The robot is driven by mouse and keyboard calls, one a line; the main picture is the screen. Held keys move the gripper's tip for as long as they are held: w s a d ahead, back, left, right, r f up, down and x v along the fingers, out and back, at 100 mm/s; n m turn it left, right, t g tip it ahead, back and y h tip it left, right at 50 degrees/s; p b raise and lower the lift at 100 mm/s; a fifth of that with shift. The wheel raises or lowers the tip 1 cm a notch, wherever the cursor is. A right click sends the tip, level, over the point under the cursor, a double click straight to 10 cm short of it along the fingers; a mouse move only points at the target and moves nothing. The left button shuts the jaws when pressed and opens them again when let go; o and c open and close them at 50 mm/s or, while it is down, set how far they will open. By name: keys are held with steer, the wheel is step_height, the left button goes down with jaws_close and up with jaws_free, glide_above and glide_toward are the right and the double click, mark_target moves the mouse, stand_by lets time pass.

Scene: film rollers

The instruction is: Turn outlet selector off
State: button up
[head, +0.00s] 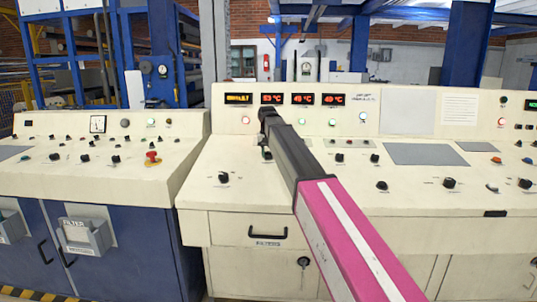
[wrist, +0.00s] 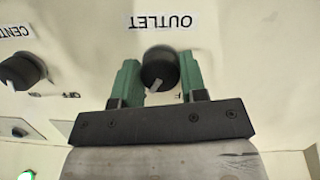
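The outlet selector (wrist: 160,66) is a round black knob on the cream panel, with a pale pointer mark on its near side.
Another black knob (wrist: 20,70), labelled CENT..., is to the left in the wrist view. In the head view a knob (head: 223,178) is left of my arm, and more (head: 382,186) are to the right. A red emergency button (head: 152,158) is on the left console.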

steer(key=shift+n, duration=0.3)
steer(key=n+h, duration=0.1)
steer(key=n, duration=0.7)
steer(key=n+t+h, duration=0.1)
steer(key=n, duration=0.2)
steer(key=shift+t, duration=0.3)
stand_by(0.4)
steer(key=o, duration=0.9)
steer(key=v, duration=1.1)
steer(key=shift+f, duration=0.1)
